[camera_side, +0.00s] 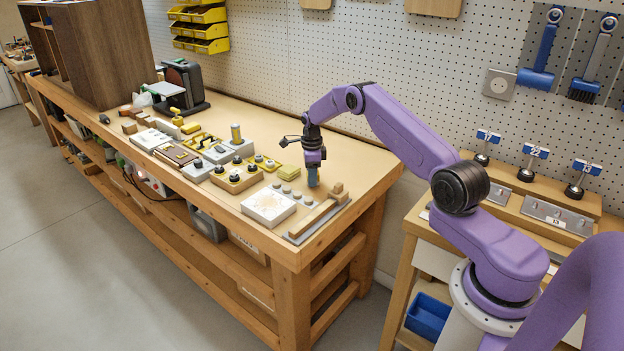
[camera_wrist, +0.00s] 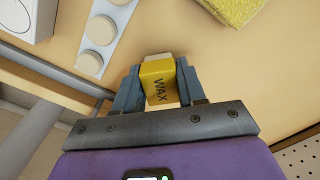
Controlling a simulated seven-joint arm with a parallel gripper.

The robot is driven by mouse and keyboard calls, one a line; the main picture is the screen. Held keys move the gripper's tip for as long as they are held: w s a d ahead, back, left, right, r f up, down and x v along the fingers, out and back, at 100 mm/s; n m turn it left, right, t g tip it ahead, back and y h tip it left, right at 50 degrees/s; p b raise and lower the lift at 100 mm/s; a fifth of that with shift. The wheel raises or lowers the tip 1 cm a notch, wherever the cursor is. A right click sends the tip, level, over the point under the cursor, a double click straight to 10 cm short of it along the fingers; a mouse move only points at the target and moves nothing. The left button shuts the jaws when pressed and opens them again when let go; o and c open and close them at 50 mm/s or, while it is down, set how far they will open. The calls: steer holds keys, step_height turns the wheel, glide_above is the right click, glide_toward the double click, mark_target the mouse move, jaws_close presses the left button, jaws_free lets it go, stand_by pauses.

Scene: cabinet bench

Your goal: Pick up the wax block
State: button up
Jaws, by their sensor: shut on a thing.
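The wax block (camera_wrist: 160,82) is a small yellow block with a pale end and the word WAX on it. In the wrist view it sits between the two blue-grey fingers of my gripper (camera_wrist: 155,88), which is shut on it. In the side view my gripper (camera_side: 313,177) points down close above the bench top, near its right end. The block itself cannot be made out there, as the fingers hide it. Whether the block still touches the bench is not clear.
A yellow sponge-like pad (camera_wrist: 228,8) lies beside the gripper, also in the side view (camera_side: 289,173). A strip with round pale discs (camera_wrist: 97,32) and a white box (camera_side: 268,206) lie nearby. A wooden-handled tool (camera_side: 318,215) lies near the bench's right end. Bare bench shows behind.

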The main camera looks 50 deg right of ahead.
steer(key=s+a+r, duration=0.5)
steer(key=s+r, duration=0.6)
steer(key=s, duration=0.2)
steer(key=shift+r, duration=0.3)
steer(key=shift+o, duration=1)
